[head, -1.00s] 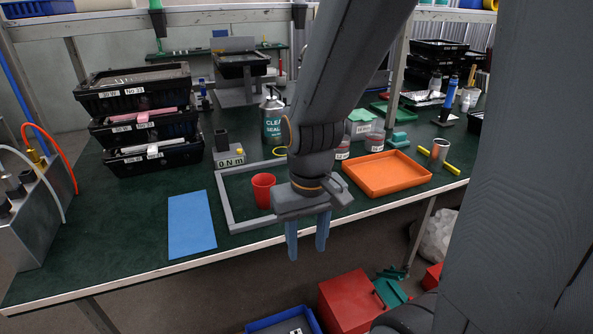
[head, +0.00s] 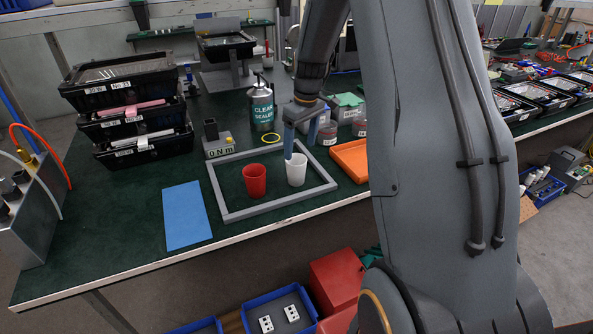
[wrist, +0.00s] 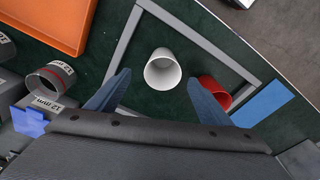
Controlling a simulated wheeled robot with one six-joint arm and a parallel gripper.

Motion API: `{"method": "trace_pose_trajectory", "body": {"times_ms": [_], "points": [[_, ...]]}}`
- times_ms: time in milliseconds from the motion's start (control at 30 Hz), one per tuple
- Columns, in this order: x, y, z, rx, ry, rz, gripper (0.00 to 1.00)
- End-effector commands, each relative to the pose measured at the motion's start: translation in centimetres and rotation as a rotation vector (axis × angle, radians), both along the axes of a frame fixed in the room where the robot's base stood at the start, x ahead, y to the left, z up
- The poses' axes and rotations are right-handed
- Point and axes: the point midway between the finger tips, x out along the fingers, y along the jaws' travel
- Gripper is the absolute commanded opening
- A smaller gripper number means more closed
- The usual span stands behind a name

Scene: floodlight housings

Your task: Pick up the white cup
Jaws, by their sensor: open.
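The white cup (head: 296,172) stands upright on the green bench inside a grey frame (head: 253,213). It also shows in the wrist view (wrist: 162,70), ahead of and between my blue fingertips. My gripper (head: 299,141) is open and empty, just behind and above the cup in the head view. In the wrist view my gripper (wrist: 158,84) has its fingers spread on either side, with clear space to the cup. A red cup (head: 254,181) stands left of the white cup in the head view, inside the same frame. In the wrist view the red cup (wrist: 215,92) is partly hidden by a finger.
An orange tray (head: 350,160) lies to the right, partly hidden by my arm. A blue mat (head: 188,216) lies to the left. Black bins (head: 130,110) are stacked at the left.

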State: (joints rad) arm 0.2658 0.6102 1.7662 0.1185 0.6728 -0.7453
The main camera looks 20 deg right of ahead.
Motion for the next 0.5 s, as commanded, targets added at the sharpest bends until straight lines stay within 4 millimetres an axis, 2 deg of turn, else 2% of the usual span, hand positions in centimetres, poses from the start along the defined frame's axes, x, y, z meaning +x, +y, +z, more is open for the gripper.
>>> {"method": "trace_pose_trajectory", "body": {"times_ms": [500], "points": [[0.7, 1.0, -5.5, 0.0, 0.002, -0.001, 0.73]]}}
